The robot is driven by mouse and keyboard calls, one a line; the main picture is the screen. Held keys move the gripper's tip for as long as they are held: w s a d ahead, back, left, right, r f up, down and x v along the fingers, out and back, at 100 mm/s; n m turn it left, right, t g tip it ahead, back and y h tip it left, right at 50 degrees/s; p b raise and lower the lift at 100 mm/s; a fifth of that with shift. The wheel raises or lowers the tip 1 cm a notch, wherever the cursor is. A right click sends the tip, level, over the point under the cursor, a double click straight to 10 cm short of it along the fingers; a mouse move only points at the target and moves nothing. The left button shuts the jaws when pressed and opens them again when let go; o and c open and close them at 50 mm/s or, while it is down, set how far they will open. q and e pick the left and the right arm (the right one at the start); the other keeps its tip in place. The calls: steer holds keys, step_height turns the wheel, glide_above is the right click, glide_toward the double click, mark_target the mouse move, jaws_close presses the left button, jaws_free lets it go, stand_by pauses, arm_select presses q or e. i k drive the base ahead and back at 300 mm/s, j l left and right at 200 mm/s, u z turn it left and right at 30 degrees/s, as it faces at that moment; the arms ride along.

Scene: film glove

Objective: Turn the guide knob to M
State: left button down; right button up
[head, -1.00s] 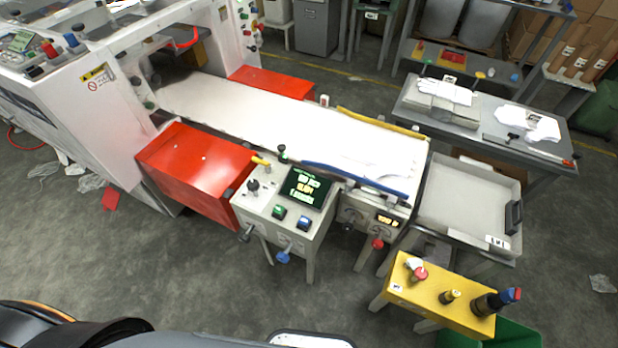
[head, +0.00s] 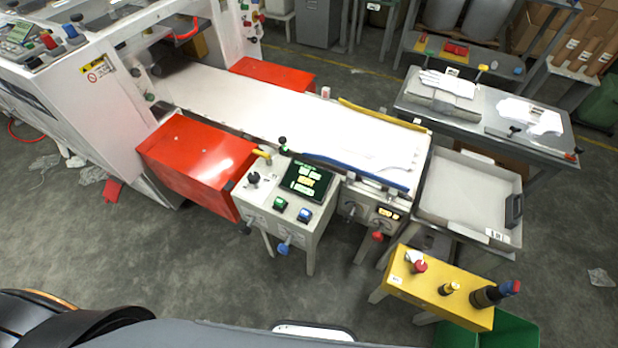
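A light grey control box (head: 262,212) stands beside the white belt (head: 290,122). On its top are a black knob (head: 253,178), a green button (head: 280,204), a blue button (head: 304,214) and a dark screen (head: 306,182) with green and yellow text. A blue-headed knob (head: 283,249) sticks out low on its front. To its right, a smaller panel (head: 358,210) carries dials, a lit amber display (head: 389,214) and a red knob (head: 377,236). I cannot read any marking that tells which is the guide knob or where it points. Neither gripper shows.
A red box (head: 195,158) adjoins the control box on the left. A yellow stand (head: 436,289) with a red button and a dark bottle-like item is at front right, by a grey tray (head: 465,196). Grey floor (head: 180,250) in front of the control box is open.

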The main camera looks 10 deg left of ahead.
mark_target(245, 229)
steer(key=j+u, duration=0.15)
steer(key=u, duration=0.25)
steer(key=j+u, duration=0.2)
steer(key=u, duration=0.25)
steer(key=i+j+z, duration=0.1)
steer(key=j+z, duration=0.15)
steer(key=j, duration=0.55)
steer(key=j+z, duration=0.3)
steer(key=j, duration=0.5)
steer(key=j+z, duration=0.25)
steer(key=j, duration=0.55)
steer(key=k+j+z, duration=0.25)
steer(key=j, duration=0.55)
steer(key=i, duration=0.1)
